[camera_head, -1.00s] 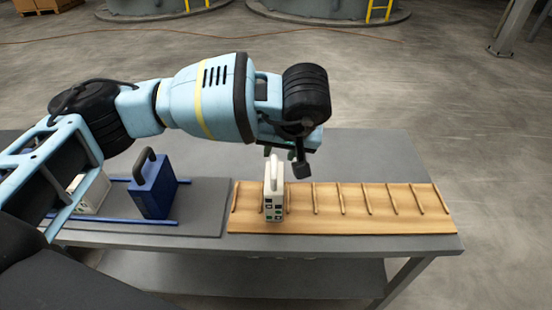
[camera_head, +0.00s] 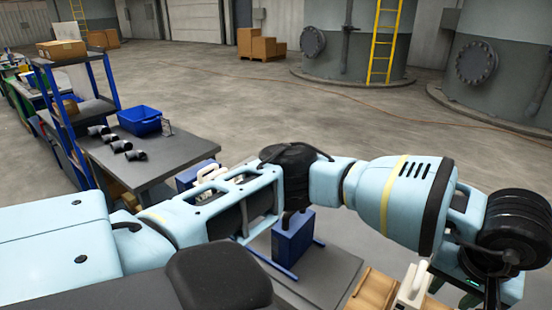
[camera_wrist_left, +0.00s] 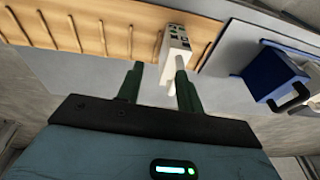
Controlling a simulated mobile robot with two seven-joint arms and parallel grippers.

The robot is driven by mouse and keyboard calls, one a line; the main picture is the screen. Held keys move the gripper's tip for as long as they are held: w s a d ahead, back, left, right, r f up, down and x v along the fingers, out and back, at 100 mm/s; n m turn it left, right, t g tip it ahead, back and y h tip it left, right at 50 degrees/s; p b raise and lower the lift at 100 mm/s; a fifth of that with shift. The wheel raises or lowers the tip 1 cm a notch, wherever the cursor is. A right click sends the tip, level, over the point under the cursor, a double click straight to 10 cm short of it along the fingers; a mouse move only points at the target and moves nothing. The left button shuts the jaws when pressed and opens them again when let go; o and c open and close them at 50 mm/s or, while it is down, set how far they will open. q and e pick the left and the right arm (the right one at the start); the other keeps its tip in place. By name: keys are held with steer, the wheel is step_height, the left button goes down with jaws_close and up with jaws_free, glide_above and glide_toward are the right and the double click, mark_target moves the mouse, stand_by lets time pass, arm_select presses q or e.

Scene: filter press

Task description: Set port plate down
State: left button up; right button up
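A white port plate (camera_head: 413,287) with a loop handle stands upright in the slotted wooden rack (camera_head: 374,290), at the bottom right of the head view. In the left wrist view, the port plate (camera_wrist_left: 177,43) stands near the right end of the rack (camera_wrist_left: 65,32), its handle pointing toward my gripper. My left gripper (camera_wrist_left: 159,88) has its two dark green fingers apart. The handle is close to the right finger; I cannot tell whether they touch. In the head view, the left gripper (camera_head: 455,290) is just right of the plate, partly cut off. My right gripper is out of view.
A blue plate with a handle (camera_head: 292,238) stands on rails left of the rack, partly behind my arm. Another white plate (camera_head: 208,173) is behind it. A grey table (camera_head: 180,150) holds a blue bin (camera_head: 140,121) and black pipe fittings. Tanks stand at the back.

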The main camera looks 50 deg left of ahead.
arm_select(q)
steer(key=s+d+f+n+g+h, duration=0.2)
steer(key=s+d+f+g+h, duration=0.15)
steer(key=s+d, duration=0.35)
steer(key=s+d+f+n+g+h, duration=0.2)
steer(key=s+d+g+h, duration=0.25)
steer(key=s+d, duration=0.25)
steer(key=s+d+r+n+t+h, duration=0.15)
steer(key=d+r+n+h, duration=0.35)
steer(key=n+h, duration=0.85)
steer(key=w+a+f+n+t+y, duration=0.1)
steer(key=w+a+f+n+t, duration=0.2)
steer(key=n+t, duration=0.65)
steer(key=w+a+f+n+t, duration=0.15)
steer(key=a+n+t, duration=0.45)
steer(key=n, duration=0.7)
steer(key=a+f+n+t+y, duration=0.5)
steer(key=a+f+n+y, duration=0.45)
steer(key=f+n, duration=0.4)
steer(key=s+a+f+n+g+y, duration=0.4)
steer(key=s+a+f+n, duration=0.2)
steer(key=s, duration=0.4)
steer(key=s+a+f+n+g+y, duration=0.3)
steer(key=s+f+n, duration=0.4)
steer(key=s+f, duration=0.3)
steer(key=a+f+g, duration=0.1)
steer(key=a, duration=0.1)
steer(key=shift+s+a+f+n+y, duration=0.2)
steer(key=shift+a+n+y, duration=0.15)
steer(key=shift+y, duration=0.05)
